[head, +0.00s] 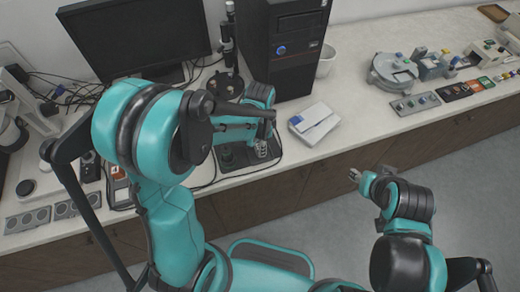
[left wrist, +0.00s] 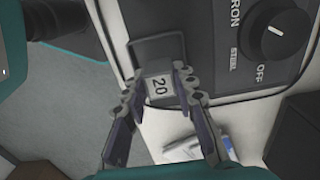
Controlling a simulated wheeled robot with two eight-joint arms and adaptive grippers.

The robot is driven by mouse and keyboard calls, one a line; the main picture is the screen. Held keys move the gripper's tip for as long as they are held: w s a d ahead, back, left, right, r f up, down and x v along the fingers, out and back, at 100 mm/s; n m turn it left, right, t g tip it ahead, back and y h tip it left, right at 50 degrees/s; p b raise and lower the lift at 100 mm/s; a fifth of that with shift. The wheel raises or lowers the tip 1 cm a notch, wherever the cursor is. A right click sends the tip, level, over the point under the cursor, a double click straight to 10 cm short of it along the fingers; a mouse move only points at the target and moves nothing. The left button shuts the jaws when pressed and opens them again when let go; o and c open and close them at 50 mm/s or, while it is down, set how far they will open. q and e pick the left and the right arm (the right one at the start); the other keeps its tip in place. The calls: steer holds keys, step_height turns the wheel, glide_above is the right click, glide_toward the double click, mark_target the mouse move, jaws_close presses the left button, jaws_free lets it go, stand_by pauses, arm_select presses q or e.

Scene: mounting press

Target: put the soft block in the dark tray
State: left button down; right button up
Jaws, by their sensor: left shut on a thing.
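My left gripper (left wrist: 158,84) is shut on a small pale grey block (left wrist: 158,88) marked "20", with one finger on each side of it. In the head view the left gripper (head: 262,147) is low over the right part of a dark control panel near the counter's front edge. A dark, square-edged, tray-like shape (left wrist: 150,45) lies just beyond the block in the left wrist view. I cannot tell whether the block touches it. My right gripper (head: 355,175) is in front of the counter, away from everything; its jaws are too small to judge.
A panel with a black knob (left wrist: 275,38) marked OFF lies close to the left gripper. A black computer tower (head: 290,45), a white and blue box (head: 314,123) and a white cup (head: 325,62) stand nearby. The counter's front (head: 340,105) right of the box is clear.

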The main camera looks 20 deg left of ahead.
arm_select(q)
steer(key=shift+f, duration=0.8)
steer(key=shift+r, duration=0.1)
steer(key=c, duration=1.2)
jaws_free()
steer(key=shift+f, duration=0.2)
